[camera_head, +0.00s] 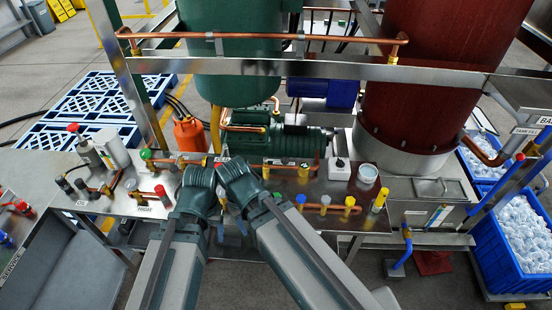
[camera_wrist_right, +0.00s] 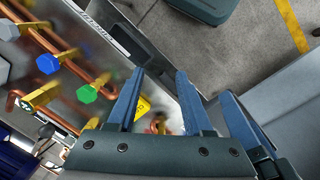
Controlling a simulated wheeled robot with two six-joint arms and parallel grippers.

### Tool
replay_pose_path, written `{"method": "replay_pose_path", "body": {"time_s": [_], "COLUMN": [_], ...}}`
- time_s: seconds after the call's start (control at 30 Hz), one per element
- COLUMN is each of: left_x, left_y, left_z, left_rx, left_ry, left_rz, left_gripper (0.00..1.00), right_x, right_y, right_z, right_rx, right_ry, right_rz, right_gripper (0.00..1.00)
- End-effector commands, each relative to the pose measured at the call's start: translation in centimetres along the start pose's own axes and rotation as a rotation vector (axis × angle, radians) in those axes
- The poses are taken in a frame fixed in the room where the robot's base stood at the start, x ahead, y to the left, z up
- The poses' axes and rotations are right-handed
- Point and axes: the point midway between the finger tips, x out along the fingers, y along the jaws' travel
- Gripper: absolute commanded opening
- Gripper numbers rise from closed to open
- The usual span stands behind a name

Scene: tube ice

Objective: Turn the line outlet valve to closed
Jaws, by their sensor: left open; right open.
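Several small valves with coloured knobs sit on copper pipes along the steel bench. In the head view a blue-knobbed valve (camera_head: 300,198) and a yellow one (camera_head: 350,201) stand right of my arms, and a red-knobbed valve (camera_head: 160,190) stands left. I cannot tell which is the line outlet valve. My left gripper (camera_head: 215,208) is open over the bench, mostly hidden by the arm links. In the right wrist view my right gripper (camera_wrist_right: 160,82) is open and empty. Green (camera_wrist_right: 88,93) and blue (camera_wrist_right: 48,63) knobs lie left of its fingers, apart from them.
A green tank and a dark red tank (camera_head: 415,70) stand behind the bench, with a steel rail and copper pipe (camera_head: 280,37) in front. Blue crates of ice (camera_head: 522,225) stand at right. A blue pallet (camera_head: 90,108) lies at back left.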

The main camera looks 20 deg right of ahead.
Motion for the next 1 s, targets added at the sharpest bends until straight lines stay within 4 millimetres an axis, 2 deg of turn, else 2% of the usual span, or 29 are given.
{"method": "replay_pose_path", "body": {"time_s": [0.13,0.27,0.4,0.6,0.7,0.8,1.0], "left_x": [-0.8,-3.1,-6.1,-9.4,-10.5,-11.1,-11.4], "left_y": [-0.1,-0.3,-0.6,-0.9,-1.0,-1.0,-1.1], "left_z": [0.1,0.2,0.4,0.6,0.6,0.7,0.7], "left_rx": [-0.001,-0.003,-0.006,-0.011,-0.012,-0.013,-0.014], "left_ry": [0.000,0.000,0.000,0.000,0.000,0.000,0.000], "left_rz": [0.000,0.001,0.001,0.002,0.003,0.003,0.003], "left_gripper": [0.69,0.69,0.69,0.69,0.69,0.69,0.69], "right_x": [-0.8,-3.0,-5.7,-8.6,-9.6,-10.2,-10.4], "right_y": [0.8,3.8,9.0,16.9,19.9,22.1,23.8], "right_z": [-1.0,-3.9,-7.7,-11.6,-12.6,-13.2,-13.5], "right_rx": [-0.041,-0.194,-0.442,-0.777,-0.904,-0.994,-1.069], "right_ry": [0.009,0.043,0.100,0.169,0.189,0.202,0.209], "right_rz": [-0.004,-0.014,-0.006,0.044,0.074,0.098,0.120], "right_gripper": [0.69,0.69,0.69,0.69,0.69,0.69,0.69]}}
